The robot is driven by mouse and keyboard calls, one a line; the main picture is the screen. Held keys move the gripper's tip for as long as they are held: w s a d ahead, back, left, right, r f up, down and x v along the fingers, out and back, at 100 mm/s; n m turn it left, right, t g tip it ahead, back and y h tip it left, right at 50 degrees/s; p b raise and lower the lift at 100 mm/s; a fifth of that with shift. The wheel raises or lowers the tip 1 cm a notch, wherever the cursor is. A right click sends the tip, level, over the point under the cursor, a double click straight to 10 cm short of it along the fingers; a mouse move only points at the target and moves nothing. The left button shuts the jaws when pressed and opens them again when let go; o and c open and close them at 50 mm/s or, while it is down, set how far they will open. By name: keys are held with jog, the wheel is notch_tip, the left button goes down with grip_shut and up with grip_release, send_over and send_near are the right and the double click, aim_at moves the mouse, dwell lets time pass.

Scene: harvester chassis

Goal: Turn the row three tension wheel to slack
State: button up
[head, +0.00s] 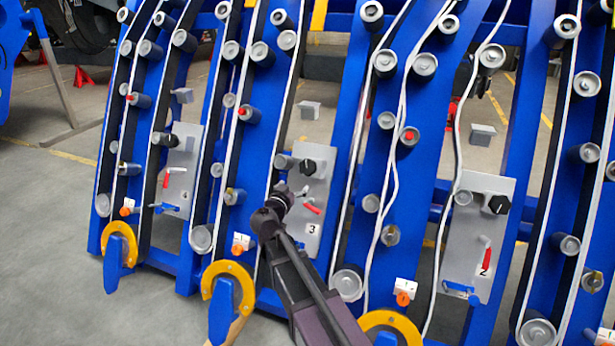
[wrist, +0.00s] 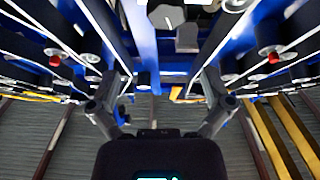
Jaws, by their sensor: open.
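The panel marked 3 (head: 306,236) is a grey plate on the blue row in the middle of the head view. A black knob (head: 308,167) with a pale mark sits near its top; it may be the tension wheel, but I cannot tell for sure. A red lever (head: 312,208) is below it. My gripper (head: 284,196) is just left of and below the knob, apart from it as far as I can see. In the wrist view its fingers (wrist: 160,98) are spread, with nothing between them. A grey faceted knob-like part (wrist: 187,38) shows ahead, near the top centre.
Blue rows with grey rollers (head: 371,203) and white belts stand on both sides. A panel marked 2 (head: 459,270) is to the right, and another grey panel (head: 178,160) is to the left. Yellow-rimmed blue parts (head: 227,268) jut out low. Bare floor (head: 50,250) lies at left.

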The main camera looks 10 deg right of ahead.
aim_at(307, 166)
jog(key=shift+w+a+f, duration=0.1)
jog(key=shift+w+a, duration=0.1)
jog(key=shift+a, duration=0.2)
jog(key=x, duration=1.3)
jog(key=shift+w, duration=0.45)
jog(key=c, duration=0.9)
